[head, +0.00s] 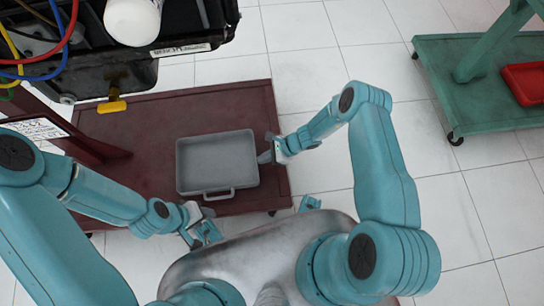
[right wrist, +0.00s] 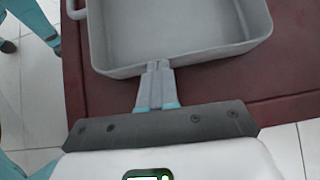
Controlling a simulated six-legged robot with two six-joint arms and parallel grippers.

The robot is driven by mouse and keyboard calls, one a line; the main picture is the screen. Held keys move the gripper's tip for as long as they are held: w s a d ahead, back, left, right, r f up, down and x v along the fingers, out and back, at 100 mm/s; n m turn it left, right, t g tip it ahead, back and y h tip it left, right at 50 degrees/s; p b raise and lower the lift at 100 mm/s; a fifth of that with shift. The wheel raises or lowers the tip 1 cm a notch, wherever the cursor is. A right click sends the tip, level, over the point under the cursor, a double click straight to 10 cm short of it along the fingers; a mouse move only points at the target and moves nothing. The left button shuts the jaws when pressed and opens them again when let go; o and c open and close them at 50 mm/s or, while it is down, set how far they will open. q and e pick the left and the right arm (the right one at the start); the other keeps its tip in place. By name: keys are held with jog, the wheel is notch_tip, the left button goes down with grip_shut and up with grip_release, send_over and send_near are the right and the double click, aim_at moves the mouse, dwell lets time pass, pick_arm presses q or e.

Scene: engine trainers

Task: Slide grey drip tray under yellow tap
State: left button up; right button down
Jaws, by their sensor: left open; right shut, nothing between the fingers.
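The grey drip tray (head: 216,163) lies on the dark red trolley base, its handle toward me. The yellow tap (head: 112,105) sticks out below the black engine part at the upper left, left of and beyond the tray. My right gripper (head: 265,157) is shut and empty at the tray's right side. In the right wrist view the closed fingertips (right wrist: 157,66) are at the wall of the tray (right wrist: 180,35), seemingly touching it. My left gripper (head: 205,235) is open, in front of the tray's near left corner and apart from the handle.
The dark red base (head: 120,115) has bare room left of the tray, toward the tap. The black engine (head: 110,75) with hoses and a white cylinder (head: 132,20) overhangs it. A red post foot (head: 100,150) stands at left. A green trolley (head: 480,90) holds a red tray (head: 524,83).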

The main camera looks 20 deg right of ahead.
jog(key=w+a, duration=0.1)
jog(key=a, duration=0.6)
jog(key=w+a, duration=0.1)
jog(key=a, duration=0.3)
jog(key=shift+w+b, duration=0.3)
